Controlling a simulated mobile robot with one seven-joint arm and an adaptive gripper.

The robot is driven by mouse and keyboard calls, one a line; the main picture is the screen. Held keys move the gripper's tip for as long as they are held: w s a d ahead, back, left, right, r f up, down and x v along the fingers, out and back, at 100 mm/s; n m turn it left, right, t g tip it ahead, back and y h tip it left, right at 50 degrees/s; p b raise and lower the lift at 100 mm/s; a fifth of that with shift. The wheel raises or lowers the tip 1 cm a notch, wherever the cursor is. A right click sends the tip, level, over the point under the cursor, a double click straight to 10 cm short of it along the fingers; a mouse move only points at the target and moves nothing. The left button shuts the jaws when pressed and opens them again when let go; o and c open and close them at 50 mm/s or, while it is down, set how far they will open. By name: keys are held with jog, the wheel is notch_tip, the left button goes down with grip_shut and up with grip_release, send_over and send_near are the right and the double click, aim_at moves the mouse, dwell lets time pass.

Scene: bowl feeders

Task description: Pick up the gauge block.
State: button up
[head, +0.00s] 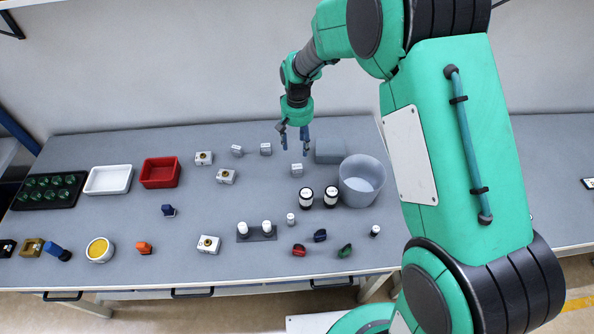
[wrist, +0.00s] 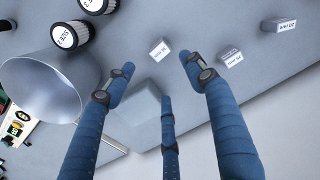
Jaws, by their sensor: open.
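Several small pale grey blocks with printed labels lie on the bench; I cannot tell which markings name the gauge block. One block (head: 296,169) sits just in front of my gripper (head: 294,141); in the wrist view this block (wrist: 160,50) appears between and just beyond the fingertips (wrist: 157,68). A second block (head: 265,148) lies left of my gripper and also shows in the wrist view (wrist: 231,57). A third (head: 237,150) lies farther left, at the upper right in the wrist view (wrist: 282,25). My gripper is open, empty, and above the bench.
A grey bin (head: 362,186) and a grey box-like piece (head: 330,150) stand close on the right. Two black-and-white jars (head: 331,197) stand in front. Brass-topped white blocks (head: 226,176), a red tray (head: 160,172) and a white tray (head: 108,180) are to the left.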

jog(key=shift+f, duration=0.1)
send_over(297, 166)
jog(key=shift+s+f+b, duration=0.1)
jog(key=shift+f+b, duration=0.3)
jog(key=shift+f, duration=3.8)
jog(key=shift+f+b, duration=0.35)
jog(key=shift+f, duration=2.25)
jog(key=shift+c, duration=0.5)
grip_shut()
